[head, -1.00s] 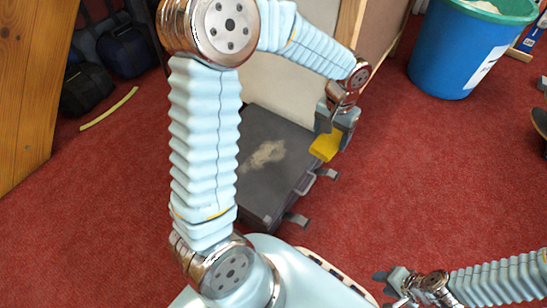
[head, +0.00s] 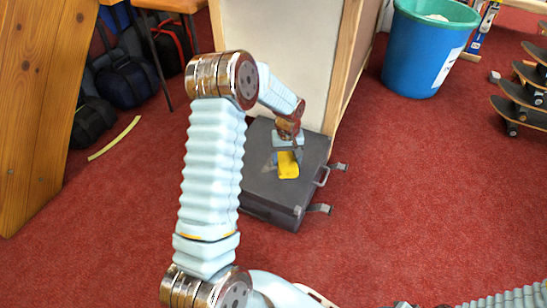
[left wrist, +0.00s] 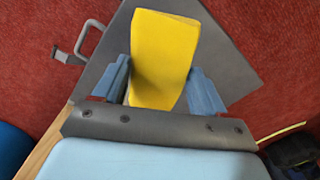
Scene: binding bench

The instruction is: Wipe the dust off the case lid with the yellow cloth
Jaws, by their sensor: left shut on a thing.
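The dark grey case (head: 262,198) lies flat on the red carpet, its lid facing up. My left gripper (head: 287,153) is over the lid, shut on the yellow cloth (head: 288,168), which hangs below the fingers at or just above the lid; I cannot tell if it touches. In the left wrist view the cloth (left wrist: 163,58) sits between the two fingers, with the case lid (left wrist: 222,72) behind it. A small pale trace of dust (head: 268,164) shows left of the gripper; the gripper and cloth may hide more. My right arm only shows at the bottom edge.
A pale panel with a wooden edge (head: 345,75) stands right behind the case. A blue bin (head: 420,55) and skateboards (head: 525,95) are at the right. Bags (head: 125,75) and a wooden board (head: 40,100) are at the left. Carpet right of the case is clear.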

